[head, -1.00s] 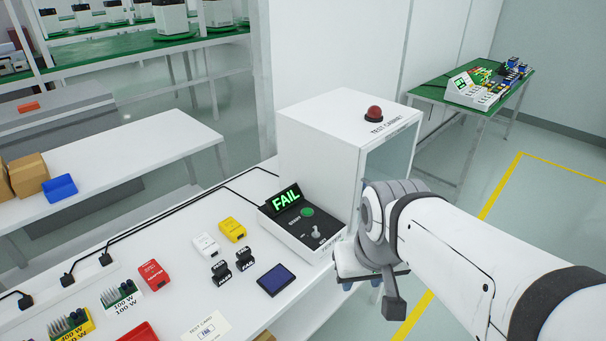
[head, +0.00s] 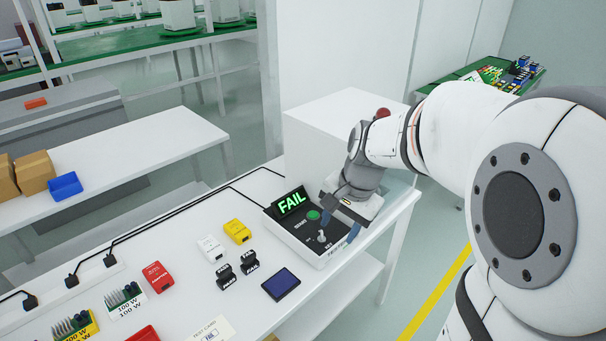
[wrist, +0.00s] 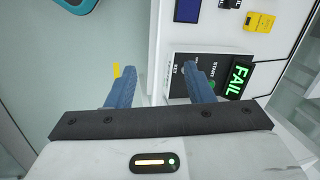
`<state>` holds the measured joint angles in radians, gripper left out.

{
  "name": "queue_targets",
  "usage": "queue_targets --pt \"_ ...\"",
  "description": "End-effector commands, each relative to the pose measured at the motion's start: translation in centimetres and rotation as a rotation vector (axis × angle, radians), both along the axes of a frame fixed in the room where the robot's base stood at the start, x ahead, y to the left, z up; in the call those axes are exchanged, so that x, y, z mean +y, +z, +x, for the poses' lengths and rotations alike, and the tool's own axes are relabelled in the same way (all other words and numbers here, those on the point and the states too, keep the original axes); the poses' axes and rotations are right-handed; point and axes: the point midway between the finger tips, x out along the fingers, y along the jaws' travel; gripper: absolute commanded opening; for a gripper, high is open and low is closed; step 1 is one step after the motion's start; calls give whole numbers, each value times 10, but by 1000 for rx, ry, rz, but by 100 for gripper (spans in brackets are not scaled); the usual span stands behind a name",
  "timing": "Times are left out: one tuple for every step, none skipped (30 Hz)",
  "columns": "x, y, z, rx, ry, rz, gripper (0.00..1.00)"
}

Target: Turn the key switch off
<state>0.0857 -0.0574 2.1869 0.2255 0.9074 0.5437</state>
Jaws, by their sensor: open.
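The test box (head: 296,238) has a dark top panel with a lit FAIL display (head: 291,202), a green start button (head: 313,216) and the key switch (head: 322,236), a small light grey knob by the KEY label. My gripper (head: 338,216) is open and empty over the right side of the box, just right of the key switch. In the wrist view, my gripper (wrist: 160,70) has two blue fingers spread apart. The right finger overlaps the panel near the KEY label and hides the key switch there; the left finger is over the floor beyond the bench edge.
The white test cabinet (head: 325,120) with a red lamp (head: 383,113) stands behind the box, close to my arm. A blue-screened device (head: 281,284), black blocks (head: 227,277), a yellow block (head: 237,231) and a white block (head: 211,248) lie left of the box.

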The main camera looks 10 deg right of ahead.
Motion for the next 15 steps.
queue_targets --pt "-4 -8 20 38 -97 36 48" --pt "-5 -13 32 58 -161 59 48" --pt "-8 -20 47 86 -244 88 48" --pt "-10 -26 58 106 -307 108 48" --pt "-12 -32 68 128 -368 130 48" --pt "-15 -41 81 155 -445 155 48" --pt "-17 -47 91 176 -502 173 48" --pt "-19 -54 99 195 -557 190 48" --pt "-22 -63 109 220 -621 209 48" --pt "-24 -68 117 236 -667 224 48" --pt "-26 -74 123 252 -709 236 48" --pt "-28 -81 130 271 -759 251 48" --pt "-30 -86 135 283 -791 261 48" --pt "-31 -90 139 294 -819 268 48" --pt "-33 -94 143 306 -851 278 48"
